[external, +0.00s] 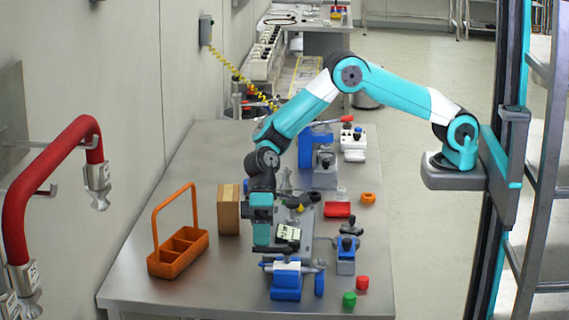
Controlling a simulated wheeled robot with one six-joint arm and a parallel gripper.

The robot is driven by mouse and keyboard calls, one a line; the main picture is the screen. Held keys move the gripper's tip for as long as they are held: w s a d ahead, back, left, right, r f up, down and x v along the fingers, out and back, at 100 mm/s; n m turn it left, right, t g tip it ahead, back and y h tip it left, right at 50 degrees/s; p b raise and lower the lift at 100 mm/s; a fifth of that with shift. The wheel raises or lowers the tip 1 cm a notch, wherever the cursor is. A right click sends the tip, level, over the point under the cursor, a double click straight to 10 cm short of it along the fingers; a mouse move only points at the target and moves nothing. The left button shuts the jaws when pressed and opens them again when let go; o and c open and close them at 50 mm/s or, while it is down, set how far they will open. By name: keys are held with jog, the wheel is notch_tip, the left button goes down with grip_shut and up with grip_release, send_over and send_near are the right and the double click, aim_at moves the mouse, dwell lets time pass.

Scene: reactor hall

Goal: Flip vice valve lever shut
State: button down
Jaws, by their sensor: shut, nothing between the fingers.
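A blue vice (286,290) stands near the front edge of the steel table, with a pale block and metal parts at its top. An upright blue part (319,284) is at its right side; I cannot tell whether it is the valve lever or a vice handle. My gripper (264,249) points down just behind and left of the vice top. It is shut and empty. The arm hides part of the area behind it, and I cannot tell whether the gripper touches anything. The lever's position is too small to tell.
An orange caddy (165,264) and a wooden block (229,214) stand left. A blue device with a black knob (346,257), a red block (338,209), an orange ring (368,198), and red (362,283) and green (349,299) cylinders lie right. The front left tabletop is clear.

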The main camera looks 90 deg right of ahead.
jog(key=shift+w+a, duration=0.1)
jog(key=a+n+g, duration=0.1)
jog(key=n, duration=0.1)
jog(key=a+n+g+p, duration=0.1)
jog(key=shift+w+n+g+h, duration=0.2)
jog(key=shift+n+g+h, duration=0.1)
jog(key=shift+n+h, duration=0.1)
jog(key=shift+s+a, duration=0.5)
jog(key=shift+a, duration=0.45)
jog(key=shift+s+a, duration=0.5)
jog(key=shift+a, duration=0.45)
jog(key=shift+s+a, duration=0.5)
jog(key=shift+a, duration=0.45)
jog(key=shift+s+a, duration=0.15)
jog(key=shift+s, duration=0.1)
jog(key=shift+s+a+f, duration=0.1)
jog(key=shift+s, duration=0.15)
jog(key=v, duration=1.7)
jog(key=shift+w+d+r, duration=0.2)
jog(key=shift+d, duration=0.15)
